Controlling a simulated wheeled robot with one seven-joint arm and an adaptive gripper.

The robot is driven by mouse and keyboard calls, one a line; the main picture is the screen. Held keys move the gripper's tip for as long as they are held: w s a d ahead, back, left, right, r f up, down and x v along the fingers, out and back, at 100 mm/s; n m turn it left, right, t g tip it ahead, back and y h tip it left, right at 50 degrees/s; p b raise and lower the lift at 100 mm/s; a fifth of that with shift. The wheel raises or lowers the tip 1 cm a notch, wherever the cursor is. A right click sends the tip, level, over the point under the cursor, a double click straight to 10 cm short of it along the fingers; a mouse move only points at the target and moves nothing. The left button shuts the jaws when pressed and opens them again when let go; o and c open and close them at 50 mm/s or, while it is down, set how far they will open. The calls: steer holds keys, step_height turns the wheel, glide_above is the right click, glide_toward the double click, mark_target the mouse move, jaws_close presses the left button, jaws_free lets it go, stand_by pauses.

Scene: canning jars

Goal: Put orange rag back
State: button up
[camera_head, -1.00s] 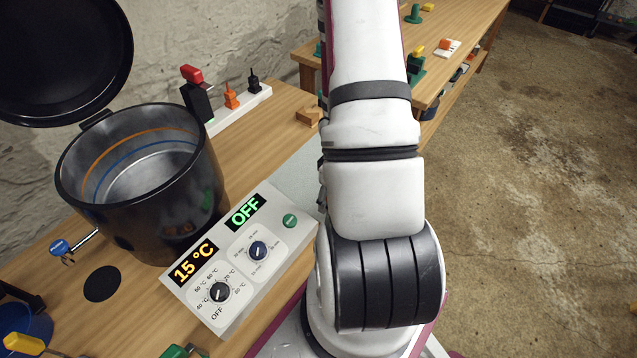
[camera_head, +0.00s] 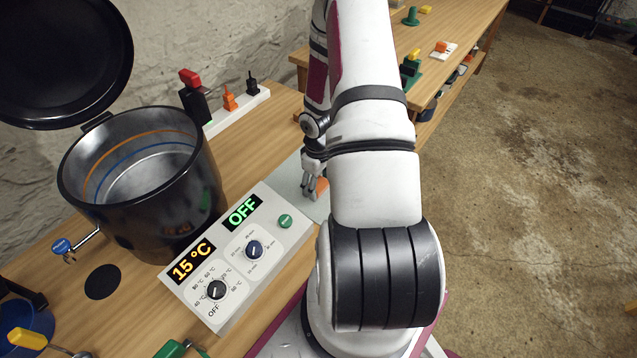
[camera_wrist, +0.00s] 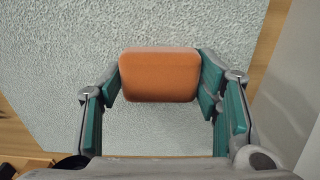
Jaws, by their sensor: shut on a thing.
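The orange rag (camera_wrist: 159,75) looks like a rounded orange block and sits between the two fingers of my gripper (camera_wrist: 160,90) in the wrist view. My gripper is shut on it. In the head view the rag (camera_head: 320,187) shows as a small orange patch at the fingertips of my gripper (camera_head: 311,188), over the pale textured mat (camera_head: 287,178). The mat (camera_wrist: 55,65) fills most of the wrist view beneath the rag. I cannot tell whether the rag touches the mat.
A white control panel (camera_head: 238,257) reading OFF and 15 °C lies left of my gripper. A black pot (camera_head: 150,225) with its lid open stands behind it. A white strip with several coloured plugs (camera_head: 238,111) is at the back. A second bench (camera_head: 445,60) stands beyond.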

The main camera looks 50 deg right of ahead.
steer(key=o, duration=1.3)
steer(key=shift+f, duration=0.1)
